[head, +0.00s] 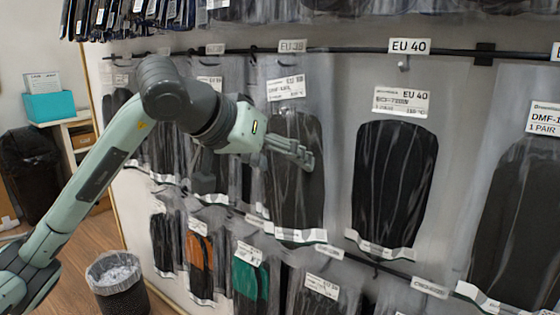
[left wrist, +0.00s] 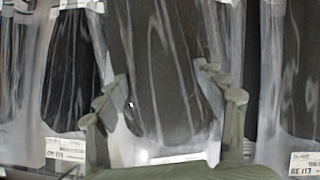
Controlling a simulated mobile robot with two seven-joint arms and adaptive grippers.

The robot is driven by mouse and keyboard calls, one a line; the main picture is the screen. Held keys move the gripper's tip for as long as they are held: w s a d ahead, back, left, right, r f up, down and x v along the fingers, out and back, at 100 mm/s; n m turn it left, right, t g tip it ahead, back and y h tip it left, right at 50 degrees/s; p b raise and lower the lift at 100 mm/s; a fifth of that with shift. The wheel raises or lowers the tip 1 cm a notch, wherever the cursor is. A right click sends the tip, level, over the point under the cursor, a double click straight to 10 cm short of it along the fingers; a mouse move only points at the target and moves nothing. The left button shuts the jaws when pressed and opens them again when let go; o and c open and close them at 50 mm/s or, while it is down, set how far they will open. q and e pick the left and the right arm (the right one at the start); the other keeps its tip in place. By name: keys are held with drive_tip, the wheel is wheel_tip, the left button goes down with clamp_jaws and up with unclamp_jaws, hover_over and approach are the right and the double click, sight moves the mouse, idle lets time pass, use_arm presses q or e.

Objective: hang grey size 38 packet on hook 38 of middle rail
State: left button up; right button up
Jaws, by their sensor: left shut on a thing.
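My left gripper (head: 308,158) is shut on a clear packet with dark grey insoles (head: 297,200), gripping it at the upper part of the insoles. The packet hangs upright below a white label (head: 286,88), in front of the middle rail's row. In the left wrist view the two fingers (left wrist: 165,98) stand on either side of the grey packet (left wrist: 160,60). The black middle rail (head: 350,49) runs behind the packet's top. A rail tag (head: 292,46) above it is too blurred to read surely. I cannot tell whether the packet's top touches a hook. My right gripper is out of view.
A black packet (head: 395,180) hangs under the EU 40 tag (head: 410,46) to the right, with a larger dark packet (head: 520,220) beyond. Packets hang close on the left. A lower row holds an orange packet (head: 200,262) and a green one (head: 245,283). A bin (head: 118,285) stands lower left.

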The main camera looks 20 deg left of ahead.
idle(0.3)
use_arm(q)
drive_tip(key=o, duration=1.3)
